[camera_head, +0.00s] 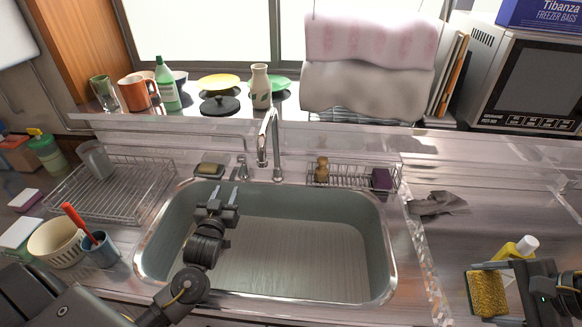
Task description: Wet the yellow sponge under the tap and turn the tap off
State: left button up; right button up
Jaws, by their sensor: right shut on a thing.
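The yellow sponge (487,293) is at the lower right, above the counter to the right of the sink. My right gripper (478,267) is shut on it; part of the hold is hard to make out. The silver tap (265,135) stands behind the sink, its curved spout over the back of the basin. No running water can be made out. A small metal fitting, perhaps the tap's handle (242,168), stands left of the tap base. My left gripper (225,191) is over the back left of the basin, fingers apart and empty, just short of this fitting.
The sink (300,255) is empty. A wire rack (335,176) with a brush and purple sponge stands behind it at right. A yellow bottle (510,251) and grey cloth (438,203) are on the right counter. A dish rack (120,195) and a white colander (55,243) stand left.

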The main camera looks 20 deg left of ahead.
aim_at(237, 166)
pick_arm(q)
jog(key=p+x, duration=0.1)
jog(key=x, duration=0.9)
jog(key=shift+w, duration=0.25)
jog(key=shift+a, duration=0.1)
jog(key=shift+c, duration=0.5)
grip_shut()
